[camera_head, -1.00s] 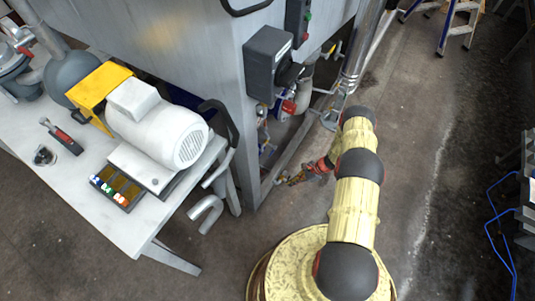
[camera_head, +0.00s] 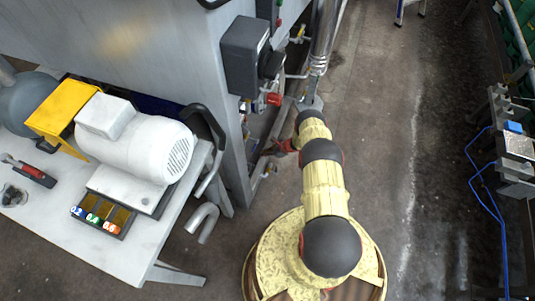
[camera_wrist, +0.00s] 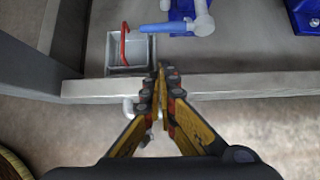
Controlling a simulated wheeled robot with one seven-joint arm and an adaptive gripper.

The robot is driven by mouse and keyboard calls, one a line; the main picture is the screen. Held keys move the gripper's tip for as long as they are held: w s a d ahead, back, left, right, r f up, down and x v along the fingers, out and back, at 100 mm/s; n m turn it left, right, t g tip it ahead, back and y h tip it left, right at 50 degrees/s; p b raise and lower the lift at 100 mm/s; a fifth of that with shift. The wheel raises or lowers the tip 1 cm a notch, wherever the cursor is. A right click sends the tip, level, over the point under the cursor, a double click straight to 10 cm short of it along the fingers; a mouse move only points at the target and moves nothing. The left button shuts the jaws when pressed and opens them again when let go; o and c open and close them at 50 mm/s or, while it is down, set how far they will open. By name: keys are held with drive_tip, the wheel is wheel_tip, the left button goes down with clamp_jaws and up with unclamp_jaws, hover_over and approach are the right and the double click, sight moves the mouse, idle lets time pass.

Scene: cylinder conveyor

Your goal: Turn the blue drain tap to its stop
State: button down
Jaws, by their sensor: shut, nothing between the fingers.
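In the wrist view the blue drain tap (camera_wrist: 178,27) shows at the top middle. Its blue lever points left, with a pale grey-blue rounded body at its right. My gripper (camera_wrist: 160,76) is shut and empty, its yellow and black fingers meeting at the tips. The tips are below the lever in the picture and apart from it. In the head view my gripper (camera_head: 272,150) is small and dark, low beside the machine's frame. I cannot make out the blue tap clearly there.
A small grey open box (camera_wrist: 122,62) with a red handle sits left of the tap. A grey frame rail (camera_wrist: 215,88) runs across behind my fingertips. Another blue fitting (camera_wrist: 303,14) is at the top right.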

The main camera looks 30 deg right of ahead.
sight(255, 146)
drive_tip(key=b+x, duration=0.2)
drive_tip(key=x, duration=0.3)
drive_tip(key=shift+a+f, duration=0.1)
drive_tip(key=shift+f, duration=0.25)
drive_tip(key=shift+w+r, duration=0.25)
drive_tip(key=shift+r, duration=0.95)
drive_tip(key=shift+a+r, duration=0.2)
drive_tip(key=shift+r, duration=0.75)
